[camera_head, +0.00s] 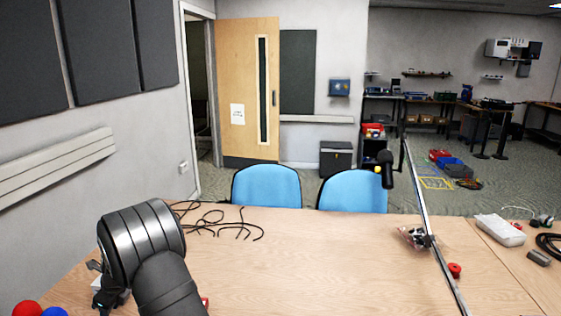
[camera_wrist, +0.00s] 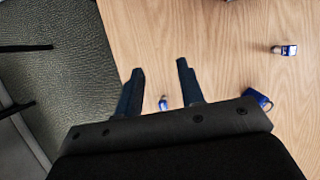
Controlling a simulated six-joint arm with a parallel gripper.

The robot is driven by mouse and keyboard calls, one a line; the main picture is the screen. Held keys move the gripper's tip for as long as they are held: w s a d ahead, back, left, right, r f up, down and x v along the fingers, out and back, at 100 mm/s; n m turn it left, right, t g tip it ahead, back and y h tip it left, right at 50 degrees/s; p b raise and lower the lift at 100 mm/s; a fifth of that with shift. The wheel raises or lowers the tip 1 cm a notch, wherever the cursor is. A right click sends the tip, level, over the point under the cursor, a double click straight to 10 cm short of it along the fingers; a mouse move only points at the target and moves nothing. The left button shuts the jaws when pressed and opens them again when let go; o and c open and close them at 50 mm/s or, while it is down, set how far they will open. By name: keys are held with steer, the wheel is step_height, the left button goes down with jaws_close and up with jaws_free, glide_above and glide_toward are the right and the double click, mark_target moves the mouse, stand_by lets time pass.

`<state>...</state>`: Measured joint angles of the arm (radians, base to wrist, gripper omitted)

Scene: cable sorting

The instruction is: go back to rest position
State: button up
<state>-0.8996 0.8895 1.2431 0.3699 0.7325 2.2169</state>
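In the head view my arm reaches in at the lower left. My gripper (camera_head: 103,290) is low there, mostly hidden behind my own arm. In the wrist view my gripper (camera_wrist: 160,73) shows two dark fingers spread apart, with nothing held between them. Bare tabletop and floor lie below the fingers. A small blue-and-white item (camera_wrist: 163,102) lies on the table in the gap seen between the fingers. Dark cables (camera_head: 215,220) lie loose on the far left part of the wooden table (camera_head: 300,265) in the head view.
In the wrist view, one blue item (camera_wrist: 289,50) lies right and another (camera_wrist: 257,98) sits by the gripper body. In the head view, a metal pole (camera_head: 418,190) crosses the right side. A red item (camera_head: 455,270) and white box (camera_head: 500,229) lie there. The table's middle is clear.

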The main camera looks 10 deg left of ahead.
steer(key=shift+s+a+f, duration=0.65)
steer(key=shift+a+f, duration=0.1)
steer(key=shift+a, duration=0.25)
steer(key=shift+s+a+f, duration=0.65)
steer(key=shift+a+f, duration=0.05)
steer(key=shift+a, duration=0.25)
steer(key=shift+o, duration=0.3)
